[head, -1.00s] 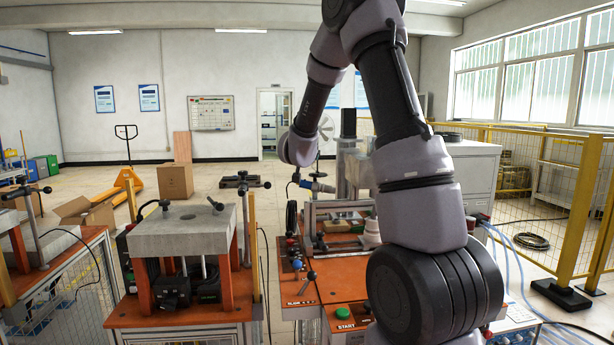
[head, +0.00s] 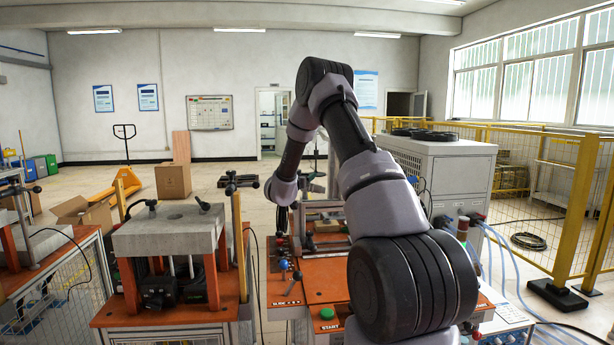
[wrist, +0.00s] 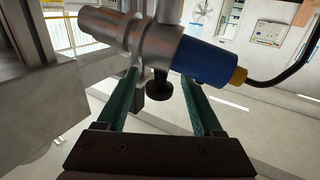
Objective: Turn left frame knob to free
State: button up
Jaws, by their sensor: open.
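In the wrist view, my gripper (wrist: 160,82) is open, with its two green fingers spread apart. A small black knob (wrist: 159,88) with a rounded end shows between the fingers, below a metal cylinder; I cannot tell whether either finger touches it. The metal cylinder (wrist: 150,43) lies across the fingertips and has a blue end (wrist: 204,62) with a yellow cable fitting. In the head view, my arm hides most of the frame (head: 325,207) on the orange bench, and the knob cannot be made out there.
The orange bench (head: 320,290) carries a green start button (head: 326,314) and small levers with blue (head: 284,264) and dark knobs. A press with a grey block (head: 170,230) stands to the left. A white cabinet (head: 450,170) and yellow fence stand to the right.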

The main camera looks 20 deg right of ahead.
jog(key=shift+x, duration=1.35)
grip_shut()
jog(key=shift+n+t+y, duration=0.3)
jog(key=shift+y, duration=0.1)
jog(key=n+t+y, duration=0.1)
jog(key=y, duration=0.1)
jog(key=n+t+y, duration=0.1)
jog(key=n+y, duration=0.1)
jog(key=a+n+t+y, duration=0.1)
jog(key=y, duration=0.1)
jog(key=shift+w+n+t+y, duration=0.3)
jog(key=shift+n, duration=0.1)
jog(key=shift+w+a+n+t+y, duration=0.1)
jog(key=shift+a+n+t+y, duration=0.15)
jog(key=shift+n+y, duration=0.9)
jog(key=shift+a+n+t+y, duration=0.25)
jog(key=shift+n+y, duration=0.4)
jog(key=shift+y, duration=1)
jog(key=shift+a, duration=0.1)
